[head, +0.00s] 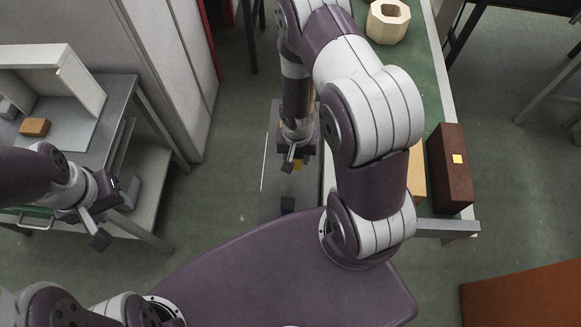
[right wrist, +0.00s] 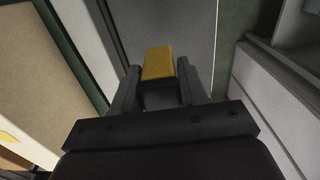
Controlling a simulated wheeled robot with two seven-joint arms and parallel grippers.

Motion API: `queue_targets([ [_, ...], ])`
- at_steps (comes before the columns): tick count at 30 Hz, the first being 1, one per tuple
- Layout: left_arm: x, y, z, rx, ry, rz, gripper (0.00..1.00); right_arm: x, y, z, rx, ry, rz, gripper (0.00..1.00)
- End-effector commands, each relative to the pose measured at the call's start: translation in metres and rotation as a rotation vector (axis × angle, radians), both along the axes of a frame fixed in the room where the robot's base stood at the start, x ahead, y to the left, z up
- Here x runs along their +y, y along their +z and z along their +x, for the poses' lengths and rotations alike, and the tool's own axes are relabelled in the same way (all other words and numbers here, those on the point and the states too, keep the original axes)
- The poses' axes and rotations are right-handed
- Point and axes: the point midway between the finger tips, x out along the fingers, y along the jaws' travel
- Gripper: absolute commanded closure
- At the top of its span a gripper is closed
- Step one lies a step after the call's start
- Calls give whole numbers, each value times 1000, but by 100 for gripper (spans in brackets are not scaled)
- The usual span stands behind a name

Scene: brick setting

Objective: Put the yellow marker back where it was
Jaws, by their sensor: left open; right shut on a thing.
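The yellow marker (right wrist: 158,62) is between the two fingers of my right gripper (right wrist: 158,88) in the right wrist view, and it sticks out past their tips. In the head view my right gripper (head: 298,161) points down beside the green-topped bench, and only a sliver of the marker (head: 298,166) shows beneath it. A grey surface lies below; I cannot tell the gap to it. My left gripper (head: 113,213) is open and empty at the front of the grey table on the left.
A brown block with a yellow square (head: 437,180) stands on the green-topped bench (head: 428,75), as does a pale hollow block (head: 388,22). An orange-brown block (head: 34,127) sits by a white open box (head: 78,82).

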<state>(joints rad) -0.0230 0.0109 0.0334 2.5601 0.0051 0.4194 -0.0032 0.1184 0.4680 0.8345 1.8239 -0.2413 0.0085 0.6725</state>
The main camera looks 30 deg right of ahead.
Motion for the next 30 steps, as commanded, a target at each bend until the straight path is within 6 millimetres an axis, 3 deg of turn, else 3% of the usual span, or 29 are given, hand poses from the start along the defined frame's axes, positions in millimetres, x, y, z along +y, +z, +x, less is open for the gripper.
queue_targets([
  [3,0,1,0,0,0,0,57,14,-8,4,0,2,0,77],
  [11,0,-5,0,0,0,0,57,16,-48,4,1,0,1,77],
  [22,0,-10,0,0,0,0,57,15,-54,4,-1,-1,0,77],
  [23,0,-9,0,0,0,0,57,15,-53,4,-1,-1,0,51],
  [24,0,-8,0,0,0,0,57,15,-52,4,-1,-1,-1,38],
  [25,0,-8,0,0,0,0,57,15,-52,4,-1,-1,-1,32],
  [30,0,-8,0,0,0,0,57,15,-52,4,-1,-1,-1,32],
])
